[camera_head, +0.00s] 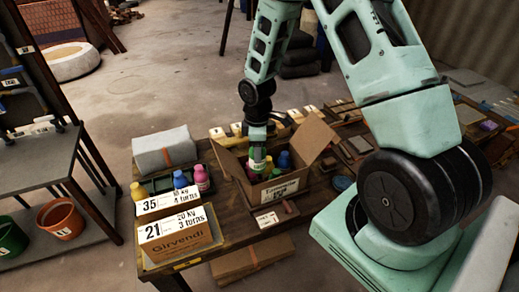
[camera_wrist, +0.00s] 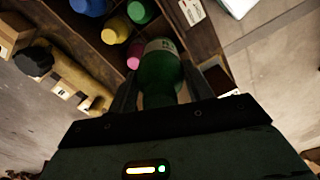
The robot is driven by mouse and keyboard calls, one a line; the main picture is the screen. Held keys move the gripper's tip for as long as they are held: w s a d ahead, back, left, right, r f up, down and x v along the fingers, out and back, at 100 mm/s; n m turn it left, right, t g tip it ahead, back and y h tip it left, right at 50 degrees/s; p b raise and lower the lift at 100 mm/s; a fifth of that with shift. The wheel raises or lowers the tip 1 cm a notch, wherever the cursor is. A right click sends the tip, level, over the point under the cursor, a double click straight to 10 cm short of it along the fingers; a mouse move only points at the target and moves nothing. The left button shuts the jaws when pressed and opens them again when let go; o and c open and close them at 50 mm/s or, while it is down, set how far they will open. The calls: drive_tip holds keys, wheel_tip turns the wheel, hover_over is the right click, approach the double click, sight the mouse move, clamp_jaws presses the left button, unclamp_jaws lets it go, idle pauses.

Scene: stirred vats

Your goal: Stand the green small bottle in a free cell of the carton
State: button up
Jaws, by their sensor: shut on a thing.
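The open carton (camera_head: 277,184) stands on the wooden table with its flaps folded out. It holds several coloured bottles; in the wrist view blue (camera_wrist: 90,6), yellow (camera_wrist: 115,30), green (camera_wrist: 141,11) and pink (camera_wrist: 135,54) ones show in its cells. My gripper (camera_head: 257,150) is over the carton's left part, shut on the green small bottle (camera_wrist: 160,72). The bottle also shows in the head view (camera_head: 258,165), upright or nearly so, with a pale label. Its lower end is hidden by the carton wall, and I cannot tell whether it touches the cell floor.
Left of the carton, a dark tray holds yellow, blue and pink bottles (camera_head: 201,178). Cards reading 35 (camera_head: 167,202) and 21 (camera_head: 178,228) stand on the front left. The carton's raised right flap (camera_head: 314,137) stands near my arm.

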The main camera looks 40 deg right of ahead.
drive_tip(key=shift+f, duration=0.15)
drive_tip(key=shift+f+b, duration=0.65)
drive_tip(key=shift+f, duration=0.1)
drive_tip(key=shift+f, duration=0.15)
drive_tip(key=shift+f+b, duration=1)
drive_tip(key=shift+f, duration=0.3)
drive_tip(key=shift+f, duration=0.1)
drive_tip(key=shift+f+b, duration=0.65)
drive_tip(key=shift+f, duration=0.15)
drive_tip(key=shift+f, duration=0.2)
drive_tip(key=shift+f+b, duration=0.55)
drive_tip(key=shift+f, duration=0.15)
